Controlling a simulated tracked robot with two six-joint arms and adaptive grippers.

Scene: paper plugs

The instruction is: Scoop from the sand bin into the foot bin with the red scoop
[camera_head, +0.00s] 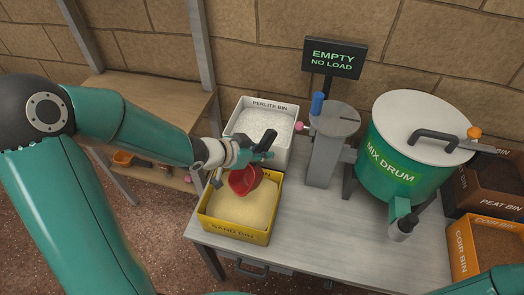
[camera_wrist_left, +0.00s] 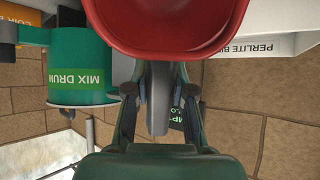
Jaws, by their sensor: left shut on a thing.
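My left gripper (camera_head: 262,150) is shut on the red scoop (camera_head: 244,181), whose bowl hangs over the back part of the yellow sand bin (camera_head: 232,229). Pale sand (camera_head: 243,207) fills much of the bin. I cannot tell whether the bowl touches the sand or holds any. In the left wrist view, which is upside down, the scoop's red bowl (camera_wrist_left: 180,35) is at the top and the gripper fingers (camera_wrist_left: 158,95) close around its grey handle. No label reading foot bin shows. My right gripper is not in view.
A white perlite bin (camera_head: 279,107) stands just behind the sand bin. The green mix drum (camera_head: 397,168), peat bin (camera_head: 482,197) and coir bin (camera_head: 462,247) are to the right. A grey post stand (camera_head: 324,150) is between. The table's front middle (camera_head: 345,235) is clear.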

